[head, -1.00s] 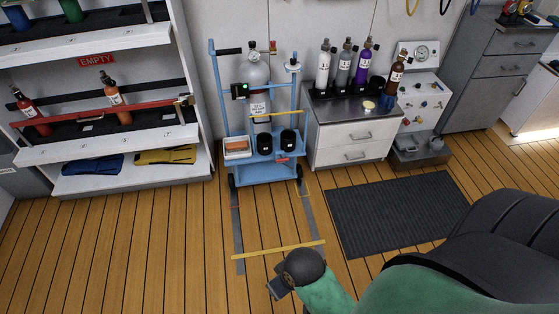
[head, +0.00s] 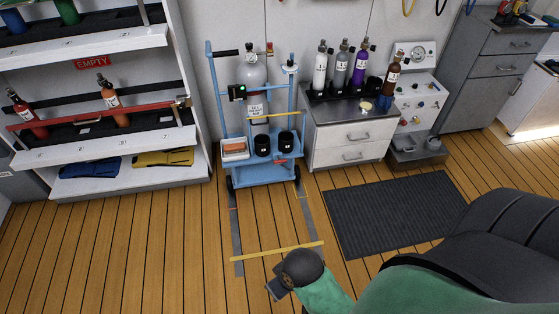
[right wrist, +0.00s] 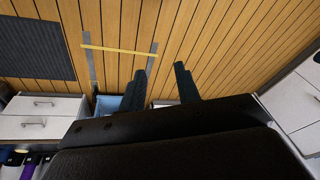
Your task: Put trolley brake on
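The blue trolley (head: 265,173) stands upright against the back wall, carrying a grey gas cylinder (head: 252,70). Its small dark wheels touch the floor. A small red part (head: 281,161) shows on its front shelf; I cannot tell whether it belongs to the brake. No brake lever is clearly visible. My right gripper (head: 277,289) is low at bottom centre, short of the yellow floor strip and well apart from the trolley. In the right wrist view my right gripper (right wrist: 161,80) is open and empty, with part of the blue trolley (right wrist: 108,104) beyond it. My left gripper is out of view.
Grey floor strips (head: 236,235) run from the trolley to a yellow strip (head: 277,252). A dark mat (head: 390,210) lies at right. A drawer cabinet (head: 350,140) with bottles stands beside the trolley. A shelf rack (head: 120,184) stands left. Wooden floor before the trolley is clear.

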